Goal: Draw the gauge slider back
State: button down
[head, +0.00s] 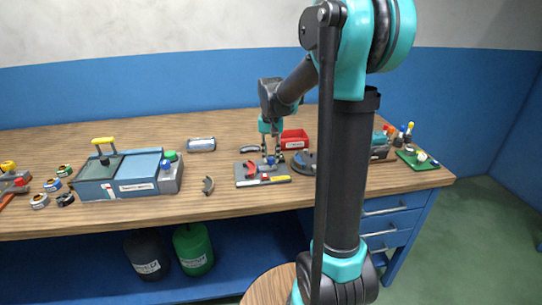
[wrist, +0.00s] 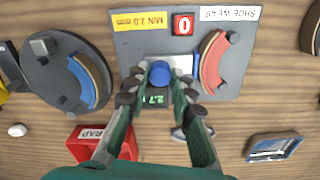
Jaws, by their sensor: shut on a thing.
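The shoe wear gauge is a grey plate (wrist: 135,40) with a yellow "MIN 2.0 mm" label, a white "SHOE WEAR" label and a red "0" block (wrist: 183,24). It also shows in the head view (head: 243,177). A red curved brake shoe (wrist: 211,62) lies on it at the right. The gauge slider has a round blue knob (wrist: 160,72) and a small readout showing about 2.7. My gripper (wrist: 160,82) is shut on the slider's knob, with a finger at each side. In the head view my gripper (head: 270,150) stands over the plate, and the slider is mostly hidden.
A dark disc with a blue curved shoe (wrist: 83,82) lies close at left in the wrist view. A red scrap tray (head: 294,139) stands behind the gauge. A blue-lidded box (head: 130,172) stands farther left. Bare bench top lies in front of the gauge.

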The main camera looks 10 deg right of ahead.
jog(key=shift+d, duration=2)
jog(key=c, duration=1.3)
grip_release()
jog(key=shift+d, duration=0.15)
notch_tip(320, 180, up, 12)
jog(key=shift+s, duration=0.1)
